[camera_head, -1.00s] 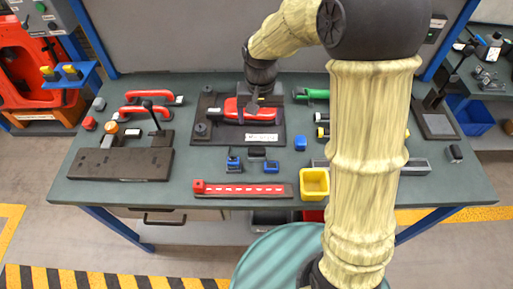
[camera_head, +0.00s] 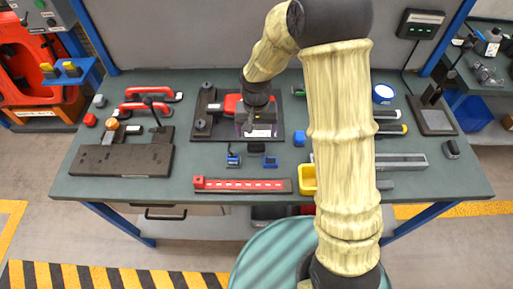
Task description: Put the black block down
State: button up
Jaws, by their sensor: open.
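My gripper (camera_head: 249,129) hangs over the dark plate (camera_head: 214,131) at the middle back of the table, with its fingers pointing down. It is open. A small black block (camera_head: 256,147) shows just below the fingers, near the plate's front edge; it is small and partly merged with dark surroundings, so I cannot tell whether it touches the fingers or the surface. A blue-and-black piece (camera_head: 233,160) stands to its front left and another blue one (camera_head: 270,161) to its front right. A red part (camera_head: 232,104) on the plate is partly hidden by my gripper.
Red handles (camera_head: 150,96) and a dark fixture (camera_head: 122,160) are at the left.

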aim_at(256, 145)
jog(key=shift+f, duration=1.85)
jog(key=shift+f+p, duration=0.8)
jog(key=shift+f, duration=1.75)
jog(key=c, duration=1.4)
jog(key=shift+o, duration=0.2)
jog(key=shift+r, duration=0.1)
